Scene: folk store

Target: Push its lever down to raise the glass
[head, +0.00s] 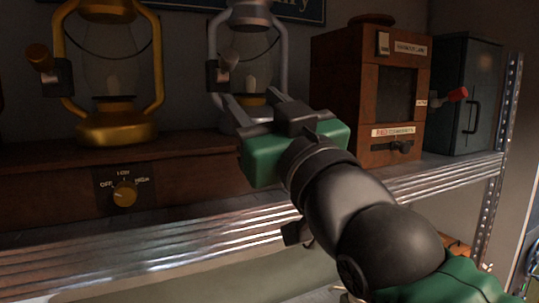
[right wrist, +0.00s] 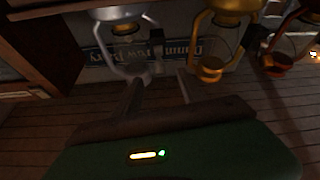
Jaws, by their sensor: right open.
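A silver lantern (head: 278,45) stands on the shelf behind my right gripper; it also shows upside down in the right wrist view (right wrist: 122,14). Contact cannot be told. My left gripper is out of view.
The lanterns stand on a wooden box with a dial (head: 125,193). A wooden cabinet (head: 337,90) and a dark metal box (head: 478,90) with a red-tipped handle stand at right. A metal shelf edge (head: 150,252) runs in front. A copper lantern (right wrist: 276,70) shows in the wrist view.

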